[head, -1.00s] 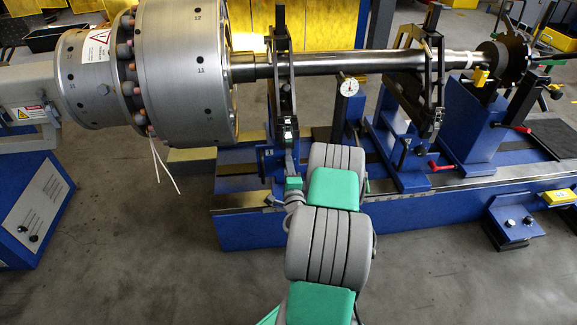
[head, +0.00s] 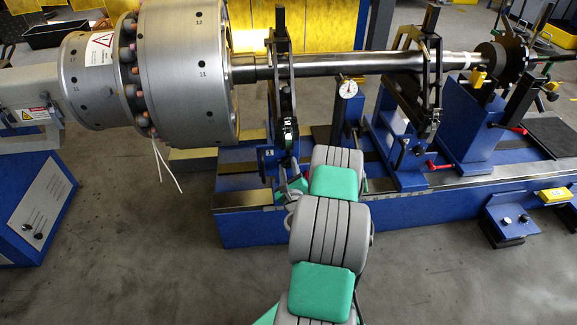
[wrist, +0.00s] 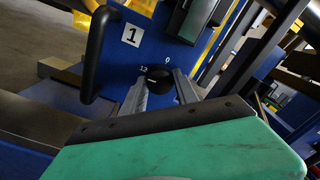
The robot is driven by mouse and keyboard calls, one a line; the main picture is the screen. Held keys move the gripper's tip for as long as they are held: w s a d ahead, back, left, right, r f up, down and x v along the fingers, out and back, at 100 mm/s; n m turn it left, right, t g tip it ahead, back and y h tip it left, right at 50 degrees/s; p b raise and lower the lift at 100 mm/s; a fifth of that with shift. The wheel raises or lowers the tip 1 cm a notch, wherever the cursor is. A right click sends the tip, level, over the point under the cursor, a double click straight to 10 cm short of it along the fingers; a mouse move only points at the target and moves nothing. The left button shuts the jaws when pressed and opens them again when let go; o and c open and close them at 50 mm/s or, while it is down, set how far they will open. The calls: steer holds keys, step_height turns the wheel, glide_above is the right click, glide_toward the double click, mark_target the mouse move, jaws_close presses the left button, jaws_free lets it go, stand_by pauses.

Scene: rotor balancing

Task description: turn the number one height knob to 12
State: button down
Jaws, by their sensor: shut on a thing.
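The number one height knob (wrist: 158,82) is black and round, on a blue stand face (wrist: 178,52) below a white plate (wrist: 131,35) reading 1. In the wrist view, a white 12 stands just above and left of the knob and a 0 above and right of it. My gripper (wrist: 160,84) has one finger on each side of the knob and is shut on it. The wrist picture is tilted. A small pale mark shows on the knob, but I cannot read its setting surely. In the head view, my arm and the stand hide the knob and fingertips.
A black handle (wrist: 96,55) stands out left of the knob. In the head view, a long shaft (head: 340,62) with a large silver rotor (head: 185,75) runs above the blue bed (head: 400,212). A dial gauge (head: 348,89) stands right of my wrist.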

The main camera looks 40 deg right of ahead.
steer(key=shift+m, duration=0.5)
steer(key=c, duration=0.9)
jaws_free()
steer(key=shift+c, duration=0.2)
steer(key=shift+s, duration=0.1)
steer(key=b+v, duration=0.1)
steer(key=v, duration=0.6)
steer(key=shift+s+a, duration=0.25)
